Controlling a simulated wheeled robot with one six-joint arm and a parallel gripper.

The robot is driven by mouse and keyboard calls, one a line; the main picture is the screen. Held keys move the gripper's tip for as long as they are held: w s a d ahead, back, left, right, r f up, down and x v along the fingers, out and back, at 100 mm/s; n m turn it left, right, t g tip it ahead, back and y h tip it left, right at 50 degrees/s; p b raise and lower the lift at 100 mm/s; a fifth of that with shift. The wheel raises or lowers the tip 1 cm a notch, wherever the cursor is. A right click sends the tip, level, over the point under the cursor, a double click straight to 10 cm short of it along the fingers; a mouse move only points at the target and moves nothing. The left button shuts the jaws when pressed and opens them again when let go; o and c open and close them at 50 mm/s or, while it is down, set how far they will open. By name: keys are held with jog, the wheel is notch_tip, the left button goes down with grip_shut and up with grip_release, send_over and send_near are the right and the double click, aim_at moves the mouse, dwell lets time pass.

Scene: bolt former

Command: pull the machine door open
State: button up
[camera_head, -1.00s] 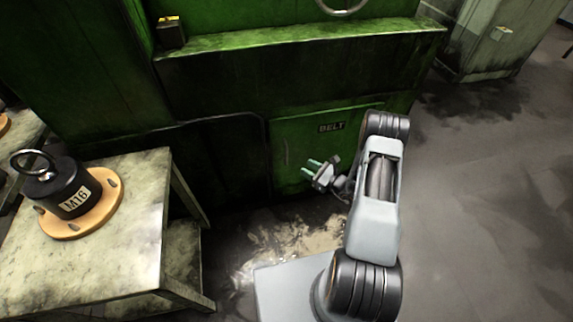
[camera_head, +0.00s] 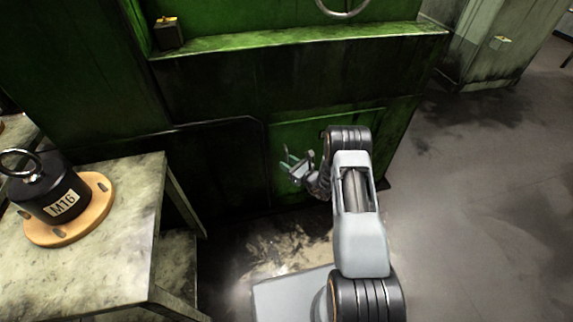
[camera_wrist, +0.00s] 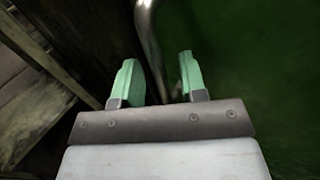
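The green machine door (camera_head: 300,135) is low on the front of the green machine and looks closed; my arm covers its BELT label. In the wrist view the door's green face (camera_wrist: 250,60) fills the right side. A metal bar handle (camera_wrist: 148,35) runs down between the two fingertips. My gripper (camera_head: 290,163) is at the door's left part. In the wrist view my gripper (camera_wrist: 158,80) has its two pale green fingers apart, with the handle in the gap, nearer the left finger. I cannot tell whether a finger touches it.
A worktable (camera_head: 120,200) stands at the left, bearing a black M16 weight (camera_head: 50,190) on an orange round base (camera_head: 85,225). A green ledge (camera_head: 300,40) juts out above the door. The floor at the right (camera_head: 470,200) is clear.

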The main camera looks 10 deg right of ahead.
jog(key=shift+w+a, duration=0.35)
jog(key=shift+w, duration=0.1)
jog(key=shift+c, duration=0.2)
grip_shut()
